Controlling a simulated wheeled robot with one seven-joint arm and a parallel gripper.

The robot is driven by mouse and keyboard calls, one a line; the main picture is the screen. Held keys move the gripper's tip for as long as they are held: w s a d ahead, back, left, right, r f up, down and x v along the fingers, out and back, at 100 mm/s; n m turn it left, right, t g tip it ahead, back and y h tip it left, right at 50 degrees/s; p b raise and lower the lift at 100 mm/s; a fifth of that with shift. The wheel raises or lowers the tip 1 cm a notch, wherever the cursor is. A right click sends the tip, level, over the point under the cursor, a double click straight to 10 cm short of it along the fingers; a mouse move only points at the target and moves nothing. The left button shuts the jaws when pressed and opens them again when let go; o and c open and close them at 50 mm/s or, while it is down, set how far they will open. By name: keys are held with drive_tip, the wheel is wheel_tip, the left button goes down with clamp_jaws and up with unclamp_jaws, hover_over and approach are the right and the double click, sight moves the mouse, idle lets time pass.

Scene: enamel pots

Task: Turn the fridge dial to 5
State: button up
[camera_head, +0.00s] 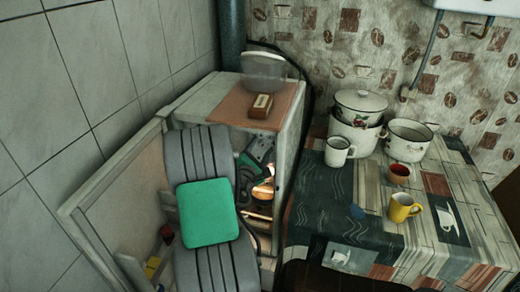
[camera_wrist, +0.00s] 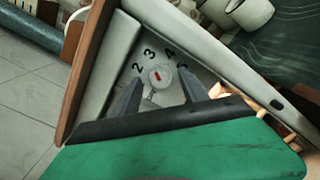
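My gripper (camera_wrist: 161,74) is open, with one dark finger on each side of the dial. I cannot tell whether the fingers touch it. In the head view the white fridge (camera_head: 291,133) stands with its door (camera_head: 105,195) open to the left. My grey arm and green gripper body cover part of its inside.
A brown box-like item (camera_head: 262,106) and a clear bowl (camera_head: 263,69) sit on the fridge top. The table at right holds enamel pots (camera_head: 408,141), a white mug (camera_head: 338,152), a red cup (camera_head: 399,174) and a yellow mug (camera_head: 402,208). The fridge walls leave little room around my gripper.

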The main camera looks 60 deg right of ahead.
clamp_jaws()
idle(0.3)
drive_tip(key=shift+m, duration=0.3)
drive_tip(key=m+b, duration=0.3)
drive_tip(key=m, duration=0.1)
drive_tip(key=shift+f+b, duration=0.2)
drive_tip(key=shift+b, duration=0.1)
drive_tip(key=m+b, duration=0.4)
drive_tip(key=shift+m, duration=0.4)
drive_tip(key=m+b, duration=0.5)
drive_tip(key=b, duration=0.1)
drive_tip(key=shift+f, duration=0.1)
drive_tip(key=m+b, duration=0.2)
drive_tip(key=b, duration=0.1)
drive_tip(key=shift+m, duration=0.4)
drive_tip(key=shift+r+m+b, duration=0.2)
drive_tip(key=shift+m+b, duration=0.1)
drive_tip(key=shift+r, duration=0.1)
